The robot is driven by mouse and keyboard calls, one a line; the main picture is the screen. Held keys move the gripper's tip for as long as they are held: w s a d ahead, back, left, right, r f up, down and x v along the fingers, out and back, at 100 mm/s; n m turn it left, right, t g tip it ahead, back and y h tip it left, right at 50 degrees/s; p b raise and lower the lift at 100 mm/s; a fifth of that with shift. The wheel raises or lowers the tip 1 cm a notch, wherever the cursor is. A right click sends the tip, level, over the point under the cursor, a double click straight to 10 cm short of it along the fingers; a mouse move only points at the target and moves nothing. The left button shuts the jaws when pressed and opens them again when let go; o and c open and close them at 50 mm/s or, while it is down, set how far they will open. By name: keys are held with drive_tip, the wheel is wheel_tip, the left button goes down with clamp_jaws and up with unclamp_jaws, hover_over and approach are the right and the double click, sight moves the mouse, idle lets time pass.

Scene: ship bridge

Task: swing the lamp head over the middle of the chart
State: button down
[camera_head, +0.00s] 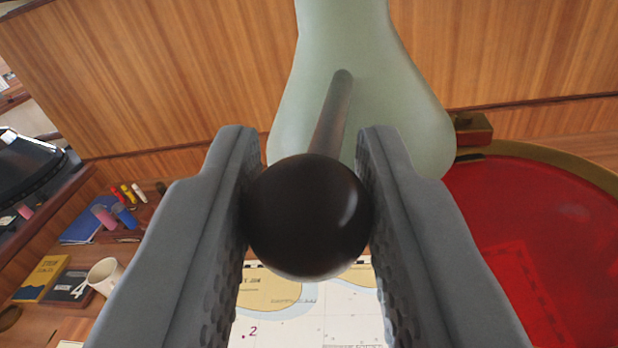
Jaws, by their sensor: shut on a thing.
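The lamp head is a pale green shade (393,60) in the upper middle of the view, in front of my gripper. A thin dark rod (331,115) runs from the shade to a round dark brown knob (307,215). My gripper (307,205) is shut on the knob, with one grey finger on each side. The chart (310,322) lies below, pale with tan land areas, and shows between and beneath the fingers. Much of the chart is hidden by my gripper, so its middle cannot be made out.
A red round surface with a brass rim (545,225) is at the right. At the left are a white mug (104,275), a yellow book (42,278), a dark book (70,288) and a rack of markers (122,225). A wood-panelled wall (160,75) stands behind.

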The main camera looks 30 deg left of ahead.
drive_tip(key=shift+w+d+f, duration=0.1)
drive_tip(key=shift+w+d, duration=0.1)
drive_tip(key=shift+d, duration=0.75)
drive_tip(key=c, duration=1.2)
unclamp_jaws()
drive_tip(key=shift+o, duration=0.2)
drive_tip(key=shift+s, duration=0.1)
drive_tip(key=v, duration=1.7)
drive_tip(key=shift+d, duration=0.2)
